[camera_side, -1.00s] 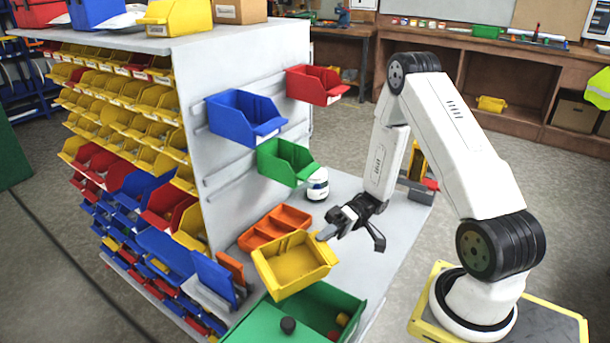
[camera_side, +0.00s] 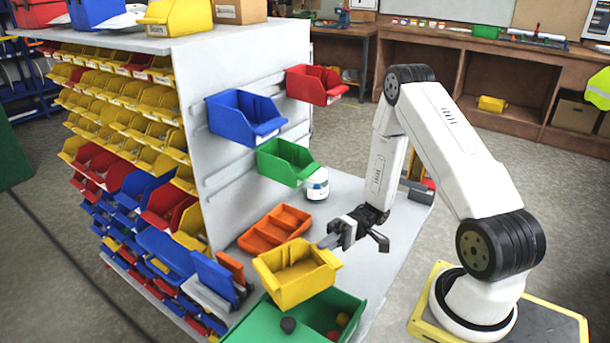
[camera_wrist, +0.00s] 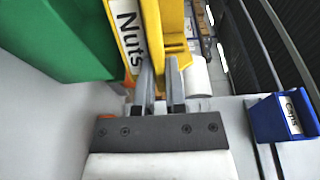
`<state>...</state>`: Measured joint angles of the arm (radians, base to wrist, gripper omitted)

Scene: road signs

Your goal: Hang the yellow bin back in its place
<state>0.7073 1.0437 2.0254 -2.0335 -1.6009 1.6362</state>
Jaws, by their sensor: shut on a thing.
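The yellow bin (camera_side: 296,286) hangs in the air in the side view, above the green crate and in front of the orange tray, its open top up. My gripper (camera_side: 332,241) is shut on its edge at the right. In the wrist view, the fingers (camera_wrist: 160,72) grip the yellow bin (camera_wrist: 172,22) next to its "Nuts" label. The grey panel (camera_side: 228,165) with rails carries a blue bin (camera_side: 238,122), a red bin (camera_side: 318,86) and a green bin (camera_side: 282,168). The lower rail is bare left of the green bin.
The orange divided tray (camera_side: 272,232) and a white jar (camera_side: 317,187) stand on the grey shelf (camera_side: 350,190). The large green crate (camera_side: 262,322) stands in front with small items inside. A blue bin (camera_wrist: 282,118) labelled "Caps" shows in the wrist view.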

